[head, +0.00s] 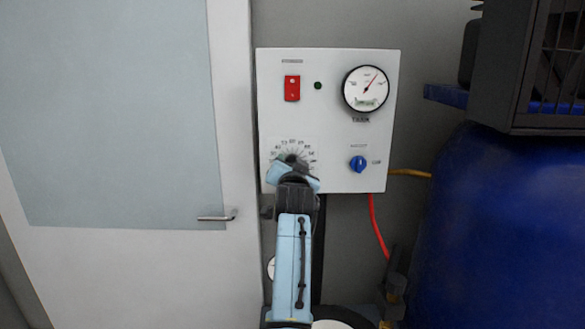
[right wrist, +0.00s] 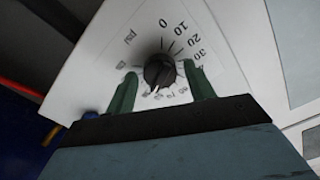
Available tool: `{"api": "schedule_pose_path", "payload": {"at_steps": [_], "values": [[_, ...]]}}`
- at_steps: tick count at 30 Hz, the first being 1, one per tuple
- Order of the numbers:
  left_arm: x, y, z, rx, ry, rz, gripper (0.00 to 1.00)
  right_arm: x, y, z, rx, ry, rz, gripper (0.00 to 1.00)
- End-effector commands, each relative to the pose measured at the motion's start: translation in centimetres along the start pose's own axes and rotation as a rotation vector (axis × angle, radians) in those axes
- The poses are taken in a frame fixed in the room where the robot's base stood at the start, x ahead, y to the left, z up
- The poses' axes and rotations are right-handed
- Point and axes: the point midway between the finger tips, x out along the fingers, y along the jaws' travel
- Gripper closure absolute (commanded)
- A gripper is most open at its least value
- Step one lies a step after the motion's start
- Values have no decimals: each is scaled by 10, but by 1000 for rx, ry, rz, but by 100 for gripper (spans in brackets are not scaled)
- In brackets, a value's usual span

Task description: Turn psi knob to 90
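The black psi knob (right wrist: 160,71) sits at the centre of a white dial face in the right wrist view. The dial (right wrist: 180,45) reads psi, 0, 10, 20 and 30; smaller numbers run around below. A white mark on the knob points down and slightly left in that view; the exact number there is too small to tell. My right gripper (right wrist: 159,76) is open, its two green fingers on either side of the knob with a visible gap to each. In the head view my right gripper (head: 291,163) covers the knob and the lower dial. My left gripper is not in view.
The white control panel (head: 330,120) also carries a red switch (head: 292,88), a green light (head: 318,86), a round gauge (head: 366,88) and a blue knob (head: 358,163). A door (head: 110,120) with a handle is left; a blue tank (head: 510,220) is right.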

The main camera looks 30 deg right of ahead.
Motion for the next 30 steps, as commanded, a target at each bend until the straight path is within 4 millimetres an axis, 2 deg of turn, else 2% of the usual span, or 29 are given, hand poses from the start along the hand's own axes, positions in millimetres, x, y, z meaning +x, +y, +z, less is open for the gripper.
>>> {"api": "schedule_pose_path", "payload": {"at_steps": [11, 14, 24, 30], "values": [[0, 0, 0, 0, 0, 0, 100, 0, -2, -4, 0, 2, 0, 41], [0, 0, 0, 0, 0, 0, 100, 0, -8, -15, 1, 5, -2, 41], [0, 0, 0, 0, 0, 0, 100, 0, -39, -71, 2, 4, -2, 41], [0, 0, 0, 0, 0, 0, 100, 0, -48, -86, -1, 1, -1, 41]]}}
